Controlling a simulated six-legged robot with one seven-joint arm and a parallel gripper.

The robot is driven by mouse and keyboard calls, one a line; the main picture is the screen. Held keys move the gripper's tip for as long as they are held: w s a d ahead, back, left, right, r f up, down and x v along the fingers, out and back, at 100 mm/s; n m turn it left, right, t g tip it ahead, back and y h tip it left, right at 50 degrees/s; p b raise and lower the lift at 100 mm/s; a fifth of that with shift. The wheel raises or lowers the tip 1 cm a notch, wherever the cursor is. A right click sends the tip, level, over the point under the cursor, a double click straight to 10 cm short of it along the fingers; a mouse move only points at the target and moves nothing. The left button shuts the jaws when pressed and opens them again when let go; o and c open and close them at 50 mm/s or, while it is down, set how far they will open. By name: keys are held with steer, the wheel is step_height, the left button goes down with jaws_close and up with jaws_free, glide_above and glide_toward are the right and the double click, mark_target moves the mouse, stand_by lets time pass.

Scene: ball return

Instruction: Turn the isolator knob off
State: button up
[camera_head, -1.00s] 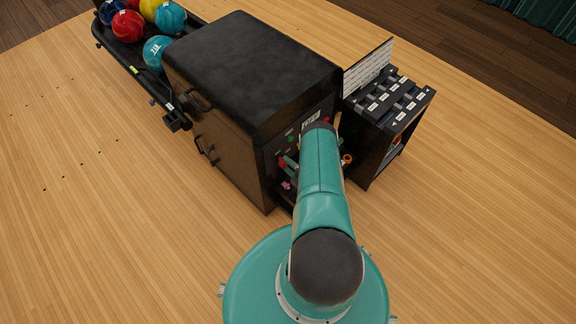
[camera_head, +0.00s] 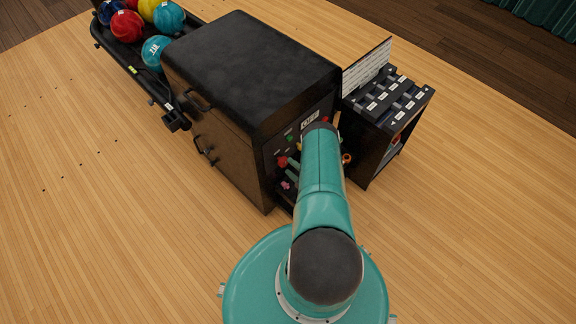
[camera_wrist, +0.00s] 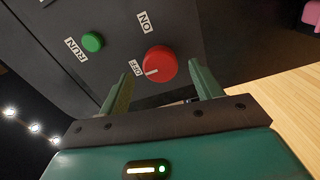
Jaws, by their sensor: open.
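The red round isolator knob (camera_wrist: 160,63) is on the dark front panel in the wrist view. A white mark on its face lies low and left, on the side of the OFF label (camera_wrist: 136,68). The ON label (camera_wrist: 145,22) is above it. My gripper (camera_wrist: 163,75) is open, with one finger on each side of the knob near its lower edge. I cannot tell whether either finger touches it. In the head view my arm hides most of the panel and the gripper.
A green button (camera_wrist: 92,42) marked RUN is left of the knob. The black cabinet (camera_head: 250,65) stands in front of me. A ball rack (camera_head: 135,65) is at its left and a dark shelf unit (camera_head: 375,125) at its right. The wooden floor is clear at left.

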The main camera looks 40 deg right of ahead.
steer(key=s, duration=1.1)
steer(key=shift+d, duration=0.15)
steer(key=shift+s, duration=0.1)
